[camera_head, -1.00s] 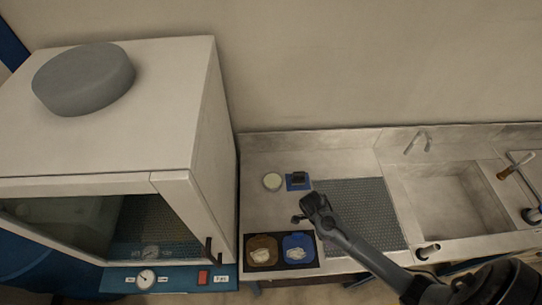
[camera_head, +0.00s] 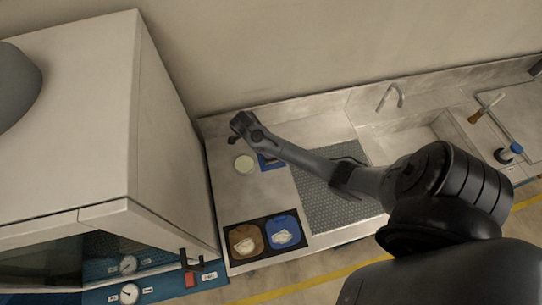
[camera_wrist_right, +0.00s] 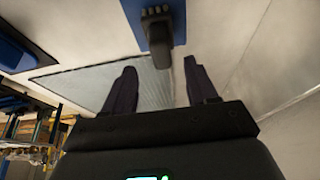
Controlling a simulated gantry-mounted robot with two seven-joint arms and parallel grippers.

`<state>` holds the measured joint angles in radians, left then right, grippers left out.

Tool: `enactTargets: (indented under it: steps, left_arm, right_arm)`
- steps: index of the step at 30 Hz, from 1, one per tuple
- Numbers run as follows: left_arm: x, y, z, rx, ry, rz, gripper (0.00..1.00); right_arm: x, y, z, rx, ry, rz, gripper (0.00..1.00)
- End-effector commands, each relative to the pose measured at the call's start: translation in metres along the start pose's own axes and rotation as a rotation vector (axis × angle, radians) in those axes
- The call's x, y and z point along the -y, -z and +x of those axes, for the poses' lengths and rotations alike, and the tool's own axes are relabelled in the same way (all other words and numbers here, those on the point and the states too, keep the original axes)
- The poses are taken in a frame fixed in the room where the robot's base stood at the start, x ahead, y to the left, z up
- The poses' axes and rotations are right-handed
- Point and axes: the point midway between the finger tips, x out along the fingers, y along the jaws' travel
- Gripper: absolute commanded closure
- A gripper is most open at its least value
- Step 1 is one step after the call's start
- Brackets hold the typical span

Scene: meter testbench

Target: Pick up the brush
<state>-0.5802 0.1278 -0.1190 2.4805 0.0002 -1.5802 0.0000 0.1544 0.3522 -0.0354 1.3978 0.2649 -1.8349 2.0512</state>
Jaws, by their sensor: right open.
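A slim tool with a brown handle and pale end (camera_head: 486,108) lies at the sink's right side; it may be the brush, but I cannot tell for sure. A small dark block on a blue plate (camera_wrist_right: 158,28) appears ahead of my right gripper (camera_wrist_right: 162,84) in the right wrist view. The gripper is open, with nothing between its fingers. In the head view my right gripper (camera_head: 240,127) hovers at the back left of the bench, and my arm partly hides the blue plate (camera_head: 272,161). My left gripper is not in view.
A black tray (camera_head: 266,216) holds brown and blue dishes at the front. A grey perforated mat (camera_head: 325,205), a sink with a tap (camera_head: 391,97) and a blue-capped bottle (camera_head: 509,153) lie right. A white cabinet (camera_head: 165,130) stands left.

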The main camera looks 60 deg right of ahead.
Motion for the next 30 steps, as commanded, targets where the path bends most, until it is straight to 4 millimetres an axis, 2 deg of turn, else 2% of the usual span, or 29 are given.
enactTargets:
  steps: [8, 18, 27, 30]
  left_arm:
    - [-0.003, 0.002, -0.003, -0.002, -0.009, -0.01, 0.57]
    - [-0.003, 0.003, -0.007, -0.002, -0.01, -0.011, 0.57]
    - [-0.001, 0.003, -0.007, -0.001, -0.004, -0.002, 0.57]
    - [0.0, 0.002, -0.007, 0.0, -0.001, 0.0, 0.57]
  right_arm:
    - [-0.001, -0.001, 0.017, -0.002, -0.003, -0.002, 0.43]
    - [0.0, -0.003, 0.056, -0.002, -0.001, -0.002, 0.43]
    - [0.0, -0.003, 0.06, -0.001, 0.0, -0.001, 0.43]
    - [0.0, -0.003, 0.06, -0.001, 0.0, -0.001, 0.56]
